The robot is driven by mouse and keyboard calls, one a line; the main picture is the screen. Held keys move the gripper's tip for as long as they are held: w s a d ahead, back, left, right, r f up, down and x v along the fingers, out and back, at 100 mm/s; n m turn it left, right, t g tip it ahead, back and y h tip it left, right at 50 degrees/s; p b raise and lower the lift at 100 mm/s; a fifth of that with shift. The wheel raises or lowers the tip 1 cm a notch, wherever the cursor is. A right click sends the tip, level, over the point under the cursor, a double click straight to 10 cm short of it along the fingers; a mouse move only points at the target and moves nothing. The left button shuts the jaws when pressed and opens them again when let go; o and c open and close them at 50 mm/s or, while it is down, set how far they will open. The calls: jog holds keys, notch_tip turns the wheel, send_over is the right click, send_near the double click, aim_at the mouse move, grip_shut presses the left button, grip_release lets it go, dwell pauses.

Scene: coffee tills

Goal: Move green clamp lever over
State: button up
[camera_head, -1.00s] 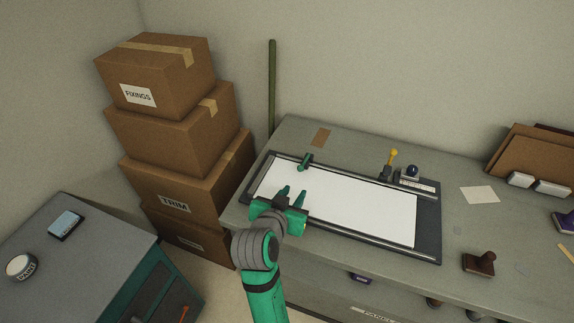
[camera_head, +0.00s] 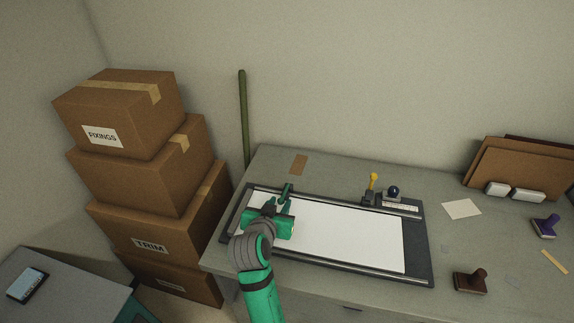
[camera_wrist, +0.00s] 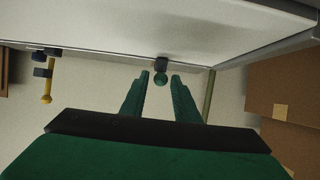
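The green clamp lever (camera_head: 287,189) stands at the left end of the far rail of a flat board with a white sheet. In the wrist view the green lever's round end (camera_wrist: 160,80) shows between my fingertips, with a dark block behind it. My gripper (camera_head: 276,207) is over the left part of the sheet, just on the near side of the lever. Its two fingers are apart, with a gap on each side of the lever end. I cannot tell whether either finger touches it.
A yellow-knobbed lever (camera_head: 373,180) and a dark blue knob (camera_head: 393,191) stand at the rail's right end. The white sheet (camera_head: 350,240) between is clear. Stacked boxes (camera_head: 130,175) rise left of the bench. A brown stamp (camera_head: 470,281) stands front right.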

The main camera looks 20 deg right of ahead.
aim_at(280, 201)
jog(key=shift+w+f, duration=0.15)
jog(key=shift+w, duration=0.05)
jog(key=c, duration=0.6)
jog(key=shift+o, duration=0.2)
jog(key=shift+d, duration=0.1)
jog(key=shift+w+d+r, duration=0.2)
jog(key=shift+w+r, duration=0.05)
jog(key=shift+r, duration=0.5)
jog(key=shift+w+d+r, duration=0.15)
jog(key=shift+w+r, duration=0.1)
jog(key=shift+r, duration=0.55)
jog(key=shift+w+d+r, duration=0.25)
jog(key=shift+w+r, duration=0.15)
jog(key=shift+r, duration=0.15)
jog(key=shift+w+d+r, duration=0.25)
jog(key=shift+w+r, duration=0.1)
jog(key=shift+r, duration=0.2)
jog(key=shift+d, duration=0.1)
